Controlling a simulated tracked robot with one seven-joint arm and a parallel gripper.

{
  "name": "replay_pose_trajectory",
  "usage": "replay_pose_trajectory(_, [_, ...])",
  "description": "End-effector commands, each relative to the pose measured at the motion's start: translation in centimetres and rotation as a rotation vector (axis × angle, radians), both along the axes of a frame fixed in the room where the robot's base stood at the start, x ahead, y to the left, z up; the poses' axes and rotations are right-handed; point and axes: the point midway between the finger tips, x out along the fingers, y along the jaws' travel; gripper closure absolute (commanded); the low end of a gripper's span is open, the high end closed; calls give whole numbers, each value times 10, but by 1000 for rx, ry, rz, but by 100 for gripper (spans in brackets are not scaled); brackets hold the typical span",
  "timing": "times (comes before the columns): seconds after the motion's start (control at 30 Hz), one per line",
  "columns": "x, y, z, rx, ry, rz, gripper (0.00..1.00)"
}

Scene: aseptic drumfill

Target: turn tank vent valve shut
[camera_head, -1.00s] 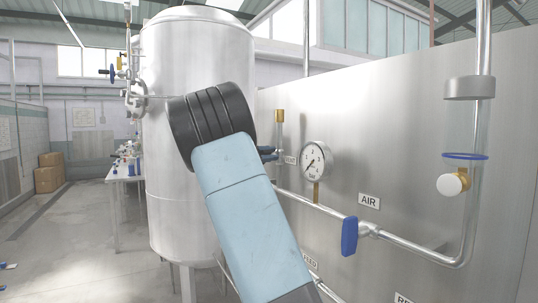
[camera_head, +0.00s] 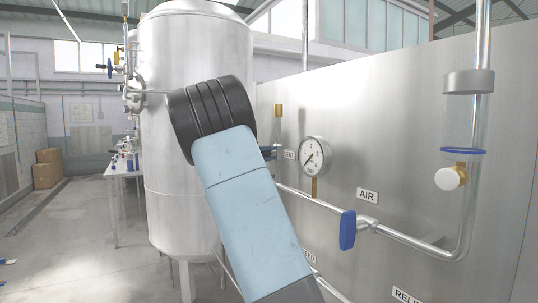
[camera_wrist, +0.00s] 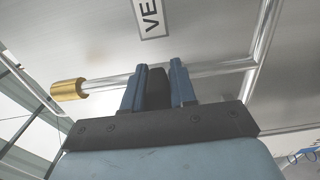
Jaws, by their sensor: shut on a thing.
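The VENT label (camera_wrist: 152,17) is on the steel panel, and part of it also shows in the head view (camera_head: 289,155). A thin steel pipe (camera_wrist: 222,68) with a brass end (camera_wrist: 68,90) runs past the label. My gripper (camera_wrist: 161,72) reaches this pipe, its two blue fingers closed on a dark vent valve handle (camera_wrist: 158,88) between them. The handle is mostly hidden by the fingers, so its angle to the pipe is unclear. In the head view my wrist hides the valve; only my fingertips (camera_head: 270,152) show.
A pressure gauge (camera_head: 314,155) and the AIR label (camera_head: 367,195) are right of my gripper. A blue lever (camera_head: 347,230) sits on the lower pipe. A sight glass with a blue ring (camera_head: 463,151) is at far right. A large steel tank (camera_head: 190,225) stands behind my arm.

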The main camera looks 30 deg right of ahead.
Motion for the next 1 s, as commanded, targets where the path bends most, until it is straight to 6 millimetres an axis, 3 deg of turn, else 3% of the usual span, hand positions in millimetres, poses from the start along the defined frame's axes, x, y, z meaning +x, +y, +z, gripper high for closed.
replay_pose_trajectory(0.5, [-1,0,-7,7,-12,-5,100])
replay_pose_trajectory(0.53, [-1,0,-7,7,-12,-5,72])
replay_pose_trajectory(0.7, [-1,0,-5,5,-13,-4,55])
replay_pose_trajectory(1.0, [0,1,-3,3,-16,-2,53])
